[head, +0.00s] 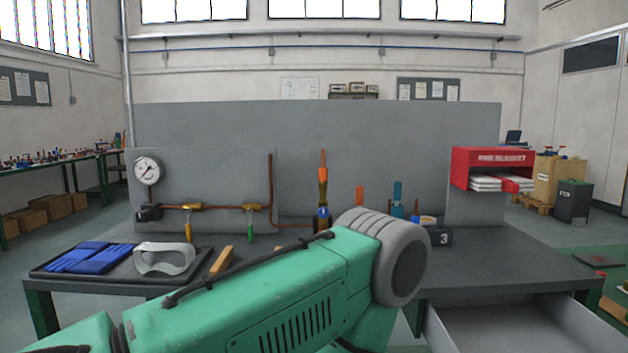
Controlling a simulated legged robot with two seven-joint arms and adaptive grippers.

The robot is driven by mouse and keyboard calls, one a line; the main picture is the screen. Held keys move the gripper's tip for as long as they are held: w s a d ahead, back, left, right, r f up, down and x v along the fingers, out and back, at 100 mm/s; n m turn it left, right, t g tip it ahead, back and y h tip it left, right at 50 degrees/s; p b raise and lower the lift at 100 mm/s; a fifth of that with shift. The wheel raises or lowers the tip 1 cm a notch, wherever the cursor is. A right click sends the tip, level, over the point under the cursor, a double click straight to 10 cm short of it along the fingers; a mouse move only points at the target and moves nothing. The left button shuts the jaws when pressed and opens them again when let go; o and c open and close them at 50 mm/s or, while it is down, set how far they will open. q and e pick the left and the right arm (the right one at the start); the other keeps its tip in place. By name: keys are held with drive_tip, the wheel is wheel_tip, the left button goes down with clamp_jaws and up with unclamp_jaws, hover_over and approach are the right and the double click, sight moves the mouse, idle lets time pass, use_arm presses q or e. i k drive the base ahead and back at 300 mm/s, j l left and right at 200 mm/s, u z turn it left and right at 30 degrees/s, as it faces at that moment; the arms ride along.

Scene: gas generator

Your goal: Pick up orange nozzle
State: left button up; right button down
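An upright orange piece (360,196) stands at the back of the workbench (490,250), its lower part hidden by my arm. Left of it stands a taller upright piece (323,185) with an orange tip, a brass-coloured middle and a blue band near its base. I cannot tell which of these is the orange nozzle. My green left arm comes in from the lower left across the front of the bench and ends in view at a grey rounded joint. Neither gripper shows.
A tray (50,272) with blue gloves (78,257) and clear goggles (164,259) lies at left. A gauge (148,170) and copper pipes stand behind. A blue upright piece (397,198) stands right of the orange one. A red fire-blanket box (492,168) and open drawer (510,325) are at right.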

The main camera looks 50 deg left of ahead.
sight(323, 171)
drive_tip(key=u, duration=1.5)
